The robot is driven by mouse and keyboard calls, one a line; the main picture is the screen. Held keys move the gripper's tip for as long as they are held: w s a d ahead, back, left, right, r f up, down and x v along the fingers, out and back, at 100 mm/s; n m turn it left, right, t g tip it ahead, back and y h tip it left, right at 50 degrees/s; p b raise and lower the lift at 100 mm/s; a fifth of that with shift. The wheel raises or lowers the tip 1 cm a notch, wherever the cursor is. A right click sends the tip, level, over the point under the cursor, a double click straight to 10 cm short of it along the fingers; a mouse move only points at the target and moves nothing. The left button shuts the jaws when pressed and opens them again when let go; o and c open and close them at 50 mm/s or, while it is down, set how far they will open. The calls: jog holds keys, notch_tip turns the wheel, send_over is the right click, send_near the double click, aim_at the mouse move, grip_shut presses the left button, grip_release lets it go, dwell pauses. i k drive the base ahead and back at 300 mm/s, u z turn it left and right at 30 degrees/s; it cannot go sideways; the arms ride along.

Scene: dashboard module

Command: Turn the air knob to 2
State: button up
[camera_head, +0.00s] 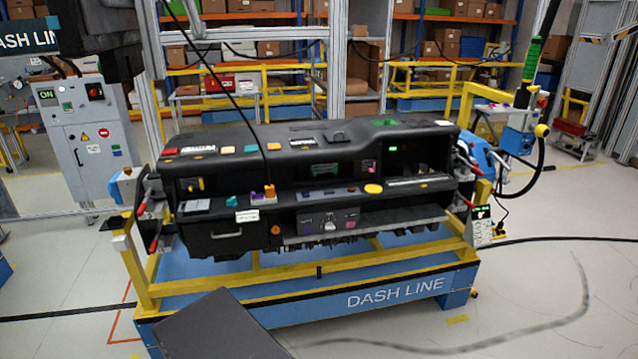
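The black dashboard module (400,155) sits on a yellow and blue stand in the middle of the head view. A small control panel (318,213) is on its lower front, right of centre. A white knob (330,225) stands at the middle of this panel, with small purple and pink marks around it. The markings are too small to read, so I cannot tell which knob is the air knob or what number it points to. My gripper is not in view.
The blue stand (395,296) marked DASH LINE and its yellow frame are at the front. A black cable (232,95) hangs down in front of the dashboard. A grey control cabinet (88,140) stands at the left.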

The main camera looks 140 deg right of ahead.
aim_at(329, 226)
jog(key=u, duration=0.75)
jog(key=k, duration=0.1)
jog(key=z, duration=2.9)
jog(key=k, duration=0.2)
jog(key=z, duration=2.55)
jog(key=k, duration=0.3)
